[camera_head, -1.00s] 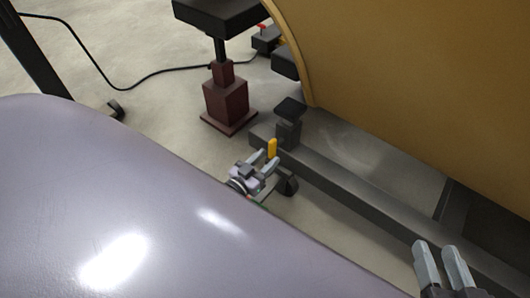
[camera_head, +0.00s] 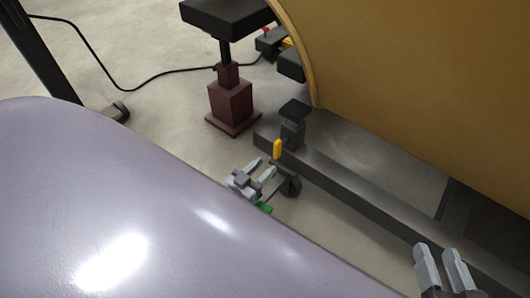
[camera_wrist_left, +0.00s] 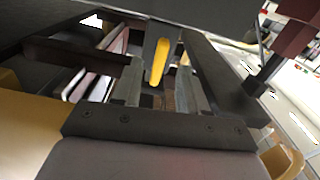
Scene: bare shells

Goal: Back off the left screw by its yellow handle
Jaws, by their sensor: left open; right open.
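The yellow handle (camera_head: 277,149) stands out at the near side of a dark post with a flat pad (camera_head: 293,122), at the left end of a grey beam. I take this post for the left screw. My left gripper (camera_head: 262,167) is open and empty, its fingertips just short of the handle. In the left wrist view the yellow handle (camera_wrist_left: 159,62) appears between and beyond the two fingers (camera_wrist_left: 157,88), with no visible contact. My right gripper (camera_head: 438,253) is open and empty at the lower right, beside the beam.
The long grey beam (camera_head: 365,190) runs to the lower right under a large tan curved shell (camera_head: 420,80). A dark red stand (camera_head: 231,103) with a black top is behind. A black cable (camera_head: 130,85) crosses the floor. A smooth grey-violet surface (camera_head: 120,200) fills the lower left.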

